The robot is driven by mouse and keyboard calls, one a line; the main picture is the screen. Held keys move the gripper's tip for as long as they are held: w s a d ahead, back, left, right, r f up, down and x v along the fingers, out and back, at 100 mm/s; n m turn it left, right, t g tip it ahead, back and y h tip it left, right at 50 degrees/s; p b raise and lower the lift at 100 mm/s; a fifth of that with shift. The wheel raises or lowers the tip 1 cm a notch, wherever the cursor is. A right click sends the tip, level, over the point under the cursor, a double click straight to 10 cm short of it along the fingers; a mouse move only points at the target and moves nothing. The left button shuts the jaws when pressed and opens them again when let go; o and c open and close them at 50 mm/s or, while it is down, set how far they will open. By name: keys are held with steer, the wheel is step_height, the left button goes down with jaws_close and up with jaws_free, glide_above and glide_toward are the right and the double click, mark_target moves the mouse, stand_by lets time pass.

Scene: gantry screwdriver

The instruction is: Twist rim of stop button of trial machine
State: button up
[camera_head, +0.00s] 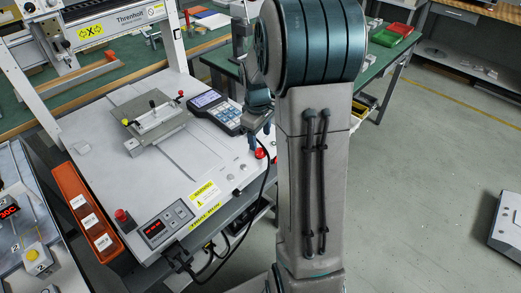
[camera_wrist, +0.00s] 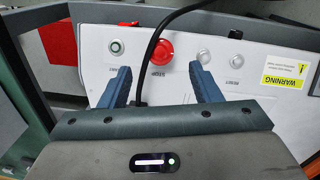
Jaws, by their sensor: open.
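The trial machine (camera_head: 95,135) is a white bench unit with a gantry over it. Its red round stop button (camera_wrist: 161,50) shows in the wrist view on the white front panel, with the word STOP beside it. My gripper (camera_wrist: 162,75) is open and empty, its two blue fingers pointing at the panel. The button lies just past the fingertips, between their lines, and the fingers appear apart from it. A black cable runs across the button's left side and hides part of its rim. In the head view a red button (camera_head: 261,153) shows partly beside my arm, below the gripper.
Another red button (camera_head: 122,215) stands by a red-digit display (camera_head: 154,228) at the machine's left front. A keypad unit (camera_head: 217,110) sits near my gripper. The black cable (camera_wrist: 150,55) hangs close to the fingers. The floor to the right is mostly clear.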

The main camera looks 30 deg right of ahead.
mark_target(261, 151)
step_height(261, 151, down, 6)
steer(key=shift+w+d+f+b, duration=0.1)
steer(key=shift+d+b, duration=0.05)
steer(key=shift+b, duration=0.2)
